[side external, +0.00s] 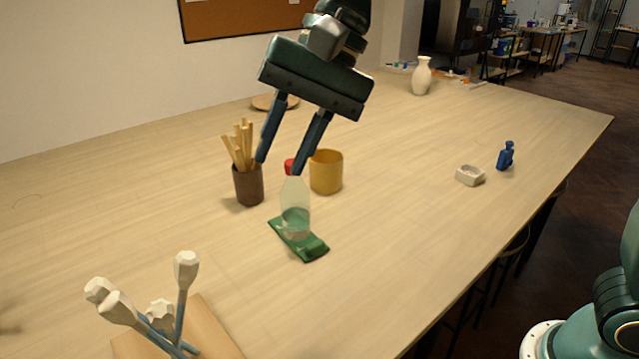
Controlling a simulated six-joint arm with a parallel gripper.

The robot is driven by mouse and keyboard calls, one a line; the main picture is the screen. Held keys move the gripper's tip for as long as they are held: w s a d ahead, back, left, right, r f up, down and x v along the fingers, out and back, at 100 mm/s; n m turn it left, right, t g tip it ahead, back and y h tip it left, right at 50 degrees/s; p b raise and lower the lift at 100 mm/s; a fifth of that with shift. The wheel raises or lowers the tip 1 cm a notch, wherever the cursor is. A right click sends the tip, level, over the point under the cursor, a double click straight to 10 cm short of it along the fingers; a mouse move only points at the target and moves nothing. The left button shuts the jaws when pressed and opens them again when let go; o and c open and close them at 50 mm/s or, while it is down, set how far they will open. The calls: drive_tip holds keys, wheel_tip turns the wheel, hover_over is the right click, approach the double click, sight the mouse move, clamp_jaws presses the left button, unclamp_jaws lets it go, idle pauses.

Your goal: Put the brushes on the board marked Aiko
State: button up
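Several brushes with white heads and blue handles (186,268) stand or lean in a cluster at the bottom left, by a light wooden board (215,325) cut off by the frame edge. I cannot tell whether they rest on it or in something. No Aiko lettering is readable. My gripper (280,166) is open, pointing down, far from these brushes. Its fingertips appear near the red cap of a clear bottle (295,222); nothing is visibly held. A brown cup (249,187) of pale wooden sticks (238,145), possibly tools or brush handles, stands left of the fingers.
The bottle stands on or beside a green folded cloth or pouch (315,248). A yellow cup (327,172) is behind it. A white block-like dish (469,176) and blue bottle (506,155) stand at right. A white vase (422,76) is at the back. The table's front middle is clear.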

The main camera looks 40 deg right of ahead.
drive_tip(key=s+d+f+n+t+h, duration=0.2)
drive_tip(key=s+d+f+n, duration=0.1)
drive_tip(key=s+d, duration=0.6)
drive_tip(key=s+d+f+n+t+h, duration=0.2)
drive_tip(key=s+d+f, duration=0.3)
drive_tip(key=d, duration=1.2)
drive_tip(key=s+n+h, duration=0.1)
drive_tip(key=s, duration=0.3)
drive_tip(key=shift+s+f, duration=0.3)
